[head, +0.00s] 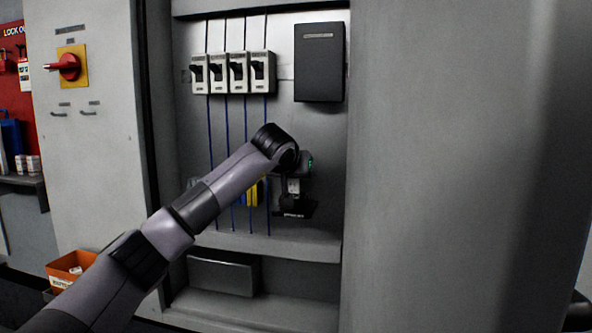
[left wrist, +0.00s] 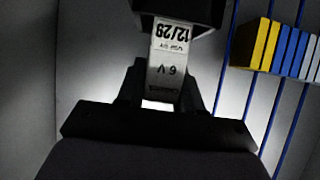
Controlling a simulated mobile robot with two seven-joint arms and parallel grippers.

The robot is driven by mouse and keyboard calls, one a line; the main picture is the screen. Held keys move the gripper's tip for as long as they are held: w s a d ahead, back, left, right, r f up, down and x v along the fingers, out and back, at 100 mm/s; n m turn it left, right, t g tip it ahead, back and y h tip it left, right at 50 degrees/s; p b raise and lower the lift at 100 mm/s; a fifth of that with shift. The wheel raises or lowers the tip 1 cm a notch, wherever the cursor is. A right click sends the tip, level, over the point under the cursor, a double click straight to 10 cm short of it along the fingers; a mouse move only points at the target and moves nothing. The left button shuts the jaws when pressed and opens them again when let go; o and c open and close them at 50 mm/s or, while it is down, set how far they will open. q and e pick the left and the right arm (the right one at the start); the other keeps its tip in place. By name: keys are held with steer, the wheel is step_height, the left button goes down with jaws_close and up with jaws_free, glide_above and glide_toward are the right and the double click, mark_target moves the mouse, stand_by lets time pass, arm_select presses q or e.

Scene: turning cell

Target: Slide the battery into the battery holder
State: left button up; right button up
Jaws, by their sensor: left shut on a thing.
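The black battery holder (head: 295,210) is low on the cabinet's back panel, just below the gripper in the head view. It also shows at the top of the left wrist view (left wrist: 180,10), where the battery's far end meets its edge. I cannot tell how far in the battery is. My right gripper is not in view.
Blue wires (head: 229,140) run down from several breakers (head: 235,72) left of the gripper. Yellow and blue terminal blocks (left wrist: 265,45) stand beside the holder. A dark box (head: 319,62) is above. A ledge (head: 270,243) crosses below, and a grey cabinet panel (head: 430,170) bounds the right.

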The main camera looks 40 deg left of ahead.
arm_select(q)
steer(key=shift+f, duration=0.3)
stand_by(0.4)
steer(key=shift+f, duration=0.55)
steer(key=o, duration=1.2)
steer(key=v, duration=0.7)
steer(key=shift+s, duration=0.1)
